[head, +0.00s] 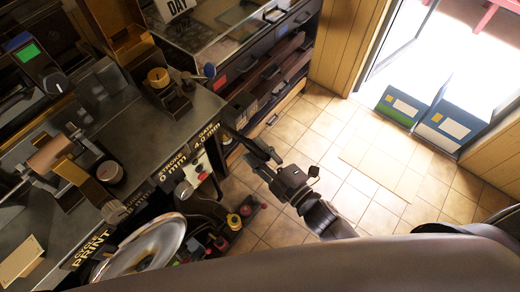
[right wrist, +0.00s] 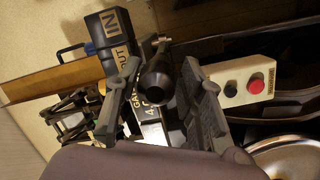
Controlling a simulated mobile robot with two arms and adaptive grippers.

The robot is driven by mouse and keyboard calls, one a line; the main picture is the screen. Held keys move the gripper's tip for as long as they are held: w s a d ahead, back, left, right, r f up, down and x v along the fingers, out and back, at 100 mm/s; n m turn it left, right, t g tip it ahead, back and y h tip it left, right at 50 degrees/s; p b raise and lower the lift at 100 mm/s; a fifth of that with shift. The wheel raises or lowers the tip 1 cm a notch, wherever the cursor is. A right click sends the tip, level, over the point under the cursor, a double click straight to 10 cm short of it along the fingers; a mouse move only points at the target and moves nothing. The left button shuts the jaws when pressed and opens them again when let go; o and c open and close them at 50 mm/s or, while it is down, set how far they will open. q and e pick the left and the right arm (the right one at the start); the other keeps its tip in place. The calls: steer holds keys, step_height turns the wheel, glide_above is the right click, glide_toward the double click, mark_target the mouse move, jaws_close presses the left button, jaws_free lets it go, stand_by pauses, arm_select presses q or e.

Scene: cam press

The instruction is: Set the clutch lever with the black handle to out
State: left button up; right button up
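The clutch lever's round black handle (right wrist: 157,76) points toward the camera in the right wrist view. A dark plate marked IN and OUT (right wrist: 112,36) is beside it, at its upper left. My right gripper (right wrist: 163,88) is open, with one finger on each side of the handle; whether either finger touches it I cannot tell. In the head view my right gripper (head: 257,157) is at the right front corner of the machine, where the handle is hard to make out. My left gripper is not in view.
A white box with red and black buttons (right wrist: 240,82) is close to the right of the fingers. A metal handwheel (head: 145,245) stands at the machine's front. A drawer cabinet (head: 265,70) is behind. Tiled floor (head: 340,150) is open to the right.

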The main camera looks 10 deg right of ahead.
steer(key=shift+o, duration=1)
steer(key=shift+d, duration=0.1)
steer(key=v, duration=1.2)
steer(key=shift+f, duration=0.15)
